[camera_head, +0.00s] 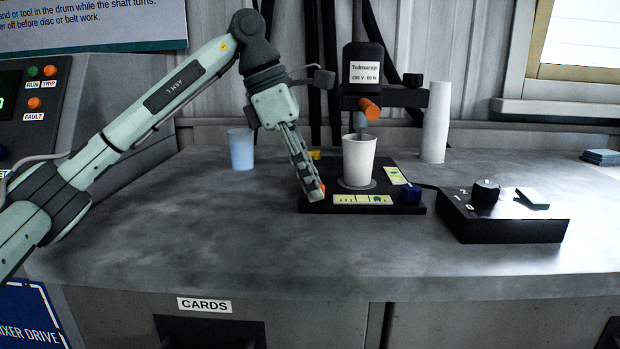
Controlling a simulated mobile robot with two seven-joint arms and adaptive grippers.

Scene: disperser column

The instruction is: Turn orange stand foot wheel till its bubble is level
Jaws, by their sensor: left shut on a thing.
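The black disperser stand base (340,208) lies on the grey bench under a white cup (359,157). A small piece of the orange foot wheel (323,187) shows at the base's front left corner, mostly hidden behind my left gripper (314,192). That gripper reaches down from above and is shut on the orange wheel. A yellow-green bubble level (362,199) lies along the front edge of the base, and another level (396,176) sits at its right side. Dark marks show on both, but the bubble positions are too small to read surely. My right gripper is out of view.
A black control box (500,222) stands right, a blue cup (241,149) left. The left bench front is clear.

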